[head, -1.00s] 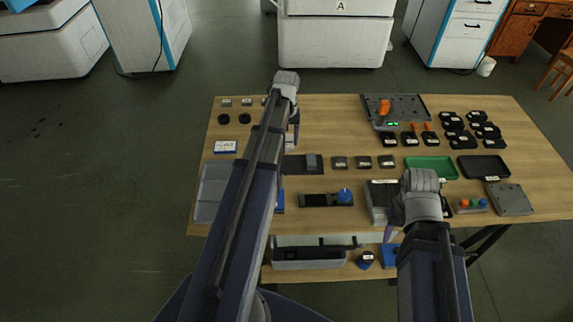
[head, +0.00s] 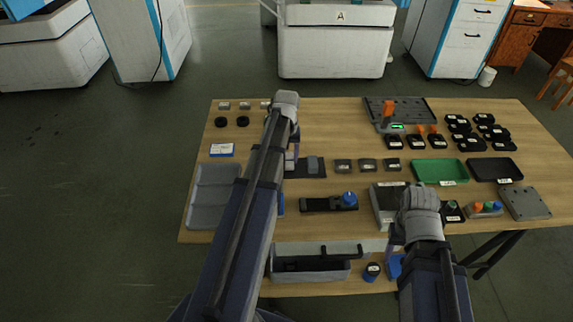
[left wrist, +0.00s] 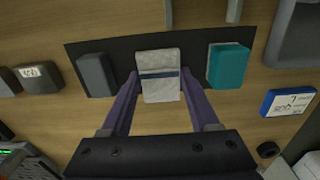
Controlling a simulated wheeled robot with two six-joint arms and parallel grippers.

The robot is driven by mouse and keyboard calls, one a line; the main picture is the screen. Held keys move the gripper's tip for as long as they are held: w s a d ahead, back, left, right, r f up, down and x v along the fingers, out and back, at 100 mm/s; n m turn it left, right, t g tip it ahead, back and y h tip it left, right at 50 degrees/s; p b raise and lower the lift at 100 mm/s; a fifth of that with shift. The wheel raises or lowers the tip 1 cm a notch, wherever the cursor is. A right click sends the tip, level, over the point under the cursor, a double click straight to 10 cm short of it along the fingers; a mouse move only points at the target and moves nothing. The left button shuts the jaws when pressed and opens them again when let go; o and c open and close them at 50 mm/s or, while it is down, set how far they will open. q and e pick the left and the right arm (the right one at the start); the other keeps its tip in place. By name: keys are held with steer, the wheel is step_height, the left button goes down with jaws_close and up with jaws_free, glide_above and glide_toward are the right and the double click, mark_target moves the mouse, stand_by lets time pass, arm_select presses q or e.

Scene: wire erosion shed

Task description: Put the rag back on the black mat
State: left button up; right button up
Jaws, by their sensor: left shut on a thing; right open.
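The rag (left wrist: 159,85) is a folded pale grey cloth with a dark blue stripe, seen in the left wrist view. My left gripper (left wrist: 160,77) is shut on it, with one purple finger at each side. The rag is over the middle of the black mat (left wrist: 126,60); I cannot tell whether it touches the mat. In the head view my left gripper (head: 291,165) is at the left part of the black mat (head: 300,173), and my arm hides the rag. My right gripper (head: 393,240) is open near the table's front, partly hidden by its own wrist.
On the mat, a dark grey block (left wrist: 96,75) and a teal block (left wrist: 228,66) flank the rag with small gaps. A blue-and-white labelled box (left wrist: 287,102) lies to the right. In the head view, a grey tray (head: 200,212) and a black strap-like tool (head: 318,204) are nearer.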

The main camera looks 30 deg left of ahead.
mark_target(287, 159)
arm_select(q)
steer(key=shift+f+b, duration=0.4)
steer(key=shift+f, duration=0.55)
arm_select(e)
steer(key=shift+f, duration=0.9)
arm_select(q)
steer(key=shift+f, duration=0.15)
steer(key=o, duration=1.2)
arm_select(e)
steer(key=shift+f, duration=0.15)
arm_select(q)
step_height(287, 159, up, 12)
steer(key=p, duration=1.2)
steer(key=shift+r, duration=0.25)
arm_select(e)
step_height(287, 159, up, 12)
steer(key=shift+r, duration=0.2)
